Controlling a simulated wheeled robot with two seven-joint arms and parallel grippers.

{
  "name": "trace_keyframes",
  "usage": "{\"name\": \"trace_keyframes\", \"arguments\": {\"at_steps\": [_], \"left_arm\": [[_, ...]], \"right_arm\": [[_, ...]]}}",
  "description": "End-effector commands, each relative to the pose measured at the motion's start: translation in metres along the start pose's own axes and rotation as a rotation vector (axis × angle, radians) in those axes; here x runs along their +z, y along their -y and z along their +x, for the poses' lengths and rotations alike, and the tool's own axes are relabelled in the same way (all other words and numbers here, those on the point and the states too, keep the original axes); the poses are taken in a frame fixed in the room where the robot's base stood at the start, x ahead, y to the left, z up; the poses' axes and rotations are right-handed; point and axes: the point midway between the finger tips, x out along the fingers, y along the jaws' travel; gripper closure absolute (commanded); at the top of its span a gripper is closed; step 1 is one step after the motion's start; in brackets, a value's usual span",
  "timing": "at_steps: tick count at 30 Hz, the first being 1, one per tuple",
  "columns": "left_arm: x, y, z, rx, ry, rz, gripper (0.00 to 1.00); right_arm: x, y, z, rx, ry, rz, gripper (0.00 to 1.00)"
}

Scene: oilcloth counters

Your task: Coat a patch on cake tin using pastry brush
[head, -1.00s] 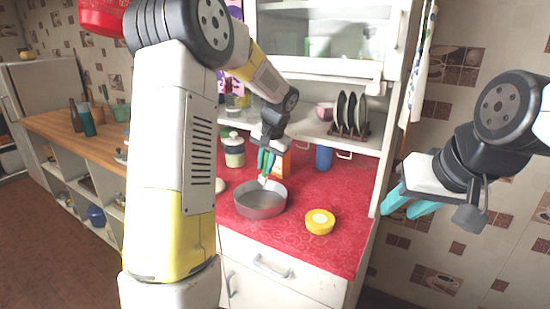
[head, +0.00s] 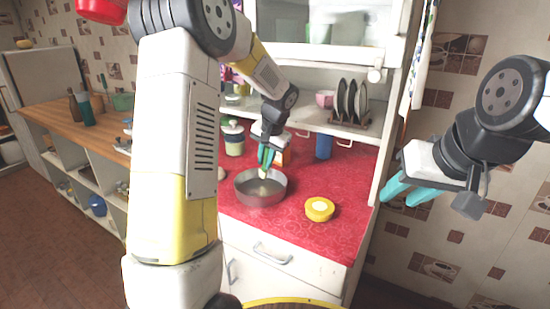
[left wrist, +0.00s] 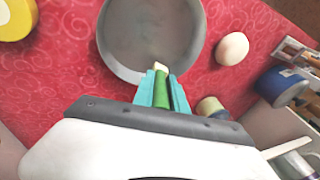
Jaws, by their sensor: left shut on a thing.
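The cake tin (head: 262,201) is a round grey open pan on the red counter. It also shows in the left wrist view (left wrist: 118,62). My left gripper (head: 267,157) is at the tin's far side, its teal fingers pointing down. It is shut on the pastry brush, whose green handle (left wrist: 161,92) shows between the fingers in the left wrist view. The brush's pale tip (left wrist: 160,66) overlaps the tin's rim area in that view. Whether it touches the tin is unclear. My right gripper (head: 408,195) is open and empty, in the air right of the counter.
A yellow round tub (head: 320,209) with a pale centre stands right of the tin. A white egg (left wrist: 232,48) lies beside the tin. A lidded jar (head: 233,140), a blue cup (head: 323,146) and a plate rack (head: 350,121) are behind. The counter's front right is clear.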

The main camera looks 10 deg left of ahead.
Motion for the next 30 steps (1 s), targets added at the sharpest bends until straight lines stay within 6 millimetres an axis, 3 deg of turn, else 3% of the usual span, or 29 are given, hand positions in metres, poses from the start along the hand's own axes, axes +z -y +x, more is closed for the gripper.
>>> {"name": "trace_keyframes", "arguments": {"at_steps": [23, 30], "left_arm": [[0.003, -0.004, 0.013, -0.001, 0.001, 0.0, 1.0], [0.02, -0.003, 0.008, -0.001, 0.0, 0.0, 1.0]], "right_arm": [[0.0, 0.0, 0.0, 0.0, 0.0, 0.0, 0.64], [0.0, 0.0, 0.0, 0.0, 0.0, 0.0, 0.64]]}}
